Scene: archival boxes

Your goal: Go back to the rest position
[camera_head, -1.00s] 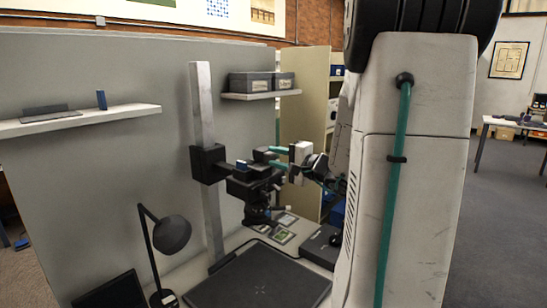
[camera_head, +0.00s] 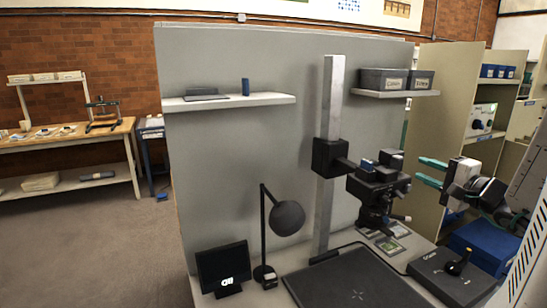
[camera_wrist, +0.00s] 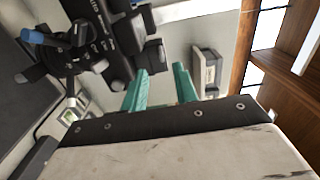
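My gripper (camera_head: 421,171) is at the right in the head view. Its two teal fingers are spread apart with nothing between them, and they point left toward the black camera rig (camera_head: 377,187) on the grey column. A gap shows between the fingertips and the rig. In the wrist view my gripper (camera_wrist: 160,69) shows both teal fingers apart and empty. The rig also shows there at the upper left (camera_wrist: 118,40). My arm comes in from the right edge of the head view.
Below the rig are a dark copy board (camera_head: 358,283), a black lamp (camera_head: 287,218) and a small monitor (camera_head: 222,267). Two archival boxes (camera_head: 384,79) sit on the right wall shelf. A blue bin (camera_head: 482,247) stands at the right. Open floor (camera_head: 100,240) lies to the left.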

